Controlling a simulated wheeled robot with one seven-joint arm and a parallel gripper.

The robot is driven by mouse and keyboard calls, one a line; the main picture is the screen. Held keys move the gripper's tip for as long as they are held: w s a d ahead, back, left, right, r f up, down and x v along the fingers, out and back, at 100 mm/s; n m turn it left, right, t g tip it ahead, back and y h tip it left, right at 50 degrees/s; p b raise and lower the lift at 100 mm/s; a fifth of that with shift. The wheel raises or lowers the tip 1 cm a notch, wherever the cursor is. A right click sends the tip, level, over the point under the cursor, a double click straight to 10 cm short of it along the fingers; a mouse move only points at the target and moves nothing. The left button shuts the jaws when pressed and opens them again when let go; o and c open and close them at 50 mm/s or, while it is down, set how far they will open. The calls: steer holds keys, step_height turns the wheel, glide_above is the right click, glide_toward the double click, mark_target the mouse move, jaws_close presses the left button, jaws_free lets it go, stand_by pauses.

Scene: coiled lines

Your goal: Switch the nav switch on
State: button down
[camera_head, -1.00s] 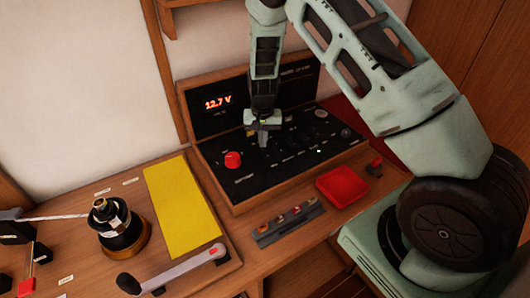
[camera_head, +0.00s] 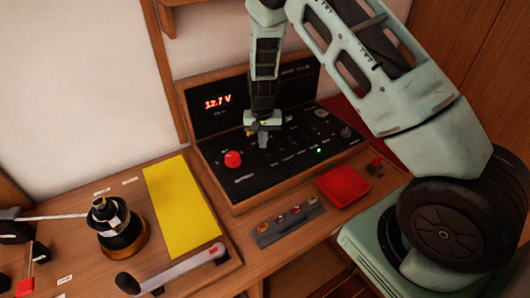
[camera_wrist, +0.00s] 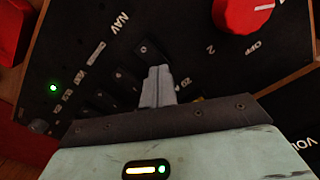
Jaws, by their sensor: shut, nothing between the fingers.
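The black switch panel (camera_head: 240,180) stands on the wooden bench in the head view. In the wrist view the NAV label (camera_wrist: 122,22) is readable, and the dark nav switch (camera_wrist: 148,48) nearest it lies just beyond my fingertips, partly hidden by them. My gripper (camera_wrist: 157,72) is shut and empty, pointing down at the panel at or very near this switch; I cannot tell whether it touches. The head view shows my gripper (camera_head: 263,142) over the middle of the panel. The switch's position cannot be made out.
A red knob (camera_head: 233,159) sits left of my gripper, with an OFF mark beside it in the wrist view. Other switches (camera_wrist: 122,78) run in a row alongside. A green light (camera_head: 319,151) glows on the panel. A red tray (camera_head: 343,186) lies in front.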

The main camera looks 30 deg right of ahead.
steer(key=shift+f+b, duration=0.4)
steer(key=shift+f, duration=0.25)
steer(key=shift+r, duration=0.1)
steer(key=shift+r+p, duration=2.45)
steer(key=shift+r, duration=1)
